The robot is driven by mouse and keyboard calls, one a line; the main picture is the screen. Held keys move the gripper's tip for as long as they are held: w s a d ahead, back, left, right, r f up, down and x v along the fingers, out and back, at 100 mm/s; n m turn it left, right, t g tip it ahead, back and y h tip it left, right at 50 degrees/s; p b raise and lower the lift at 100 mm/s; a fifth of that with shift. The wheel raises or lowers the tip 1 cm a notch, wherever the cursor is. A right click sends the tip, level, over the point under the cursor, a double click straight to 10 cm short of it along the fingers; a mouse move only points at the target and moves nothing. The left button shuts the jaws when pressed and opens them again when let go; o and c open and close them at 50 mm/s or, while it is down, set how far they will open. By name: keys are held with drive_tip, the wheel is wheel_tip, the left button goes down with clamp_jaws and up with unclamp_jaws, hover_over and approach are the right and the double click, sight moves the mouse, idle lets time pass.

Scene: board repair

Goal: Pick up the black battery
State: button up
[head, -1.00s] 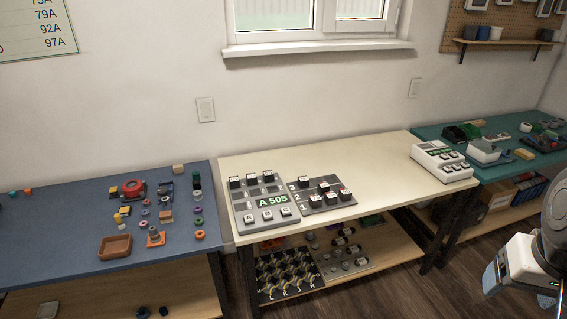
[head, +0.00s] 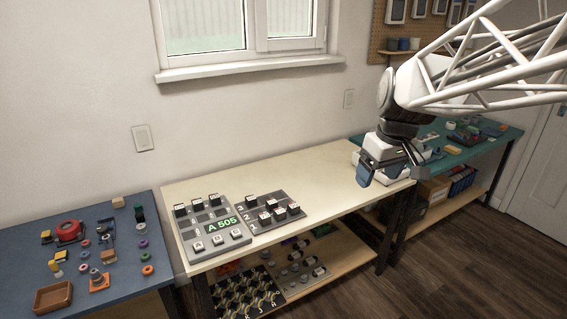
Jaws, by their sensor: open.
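I cannot single out a black battery with certainty at this size. A dark upright cylinder (head: 139,214) stands at the back right of the blue table. Small dark-and-white blocks (head: 266,218) sit on the grey numbered board on the cream bench, and several dark round parts (head: 318,271) lie on the shelf below. My gripper (head: 390,176) is open and points down over the right end of the cream bench. It is apart from all of these, with nothing seen between its fingers. The white device behind it is mostly hidden.
The blue table (head: 25,240) at left holds a brown tray (head: 53,297) and many small parts. A green-topped bench (head: 490,142) stands at right.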

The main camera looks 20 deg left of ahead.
drive_tip(key=w+a+f+n+g, duration=0.1)
drive_tip(key=w+a+f+n, duration=0.2)
drive_tip(key=w+a, duration=0.6)
drive_tip(key=w+a+f+n+y, duration=0.1)
drive_tip(key=w+a+f+n, duration=0.3)
drive_tip(key=a, duration=0.8)
drive_tip(key=w+a+f+n+g, duration=0.1)
drive_tip(key=w+a+f+n, duration=0.15)
drive_tip(key=w+a, duration=0.7)
drive_tip(key=n+g, duration=0.3)
drive_tip(key=n, duration=0.7)
hover_over(180, 206)
drive_tip(key=w+d, duration=0.2)
wheel_tip(180, 206, down, 23)
drive_tip(key=shift+a+r+m+y, duration=0.1)
drive_tip(key=shift+m+y, duration=0.15)
drive_tip(key=shift+y, duration=0.05)
drive_tip(key=shift+x, duration=1.35)
drive_tip(key=shift+x, duration=2.55)
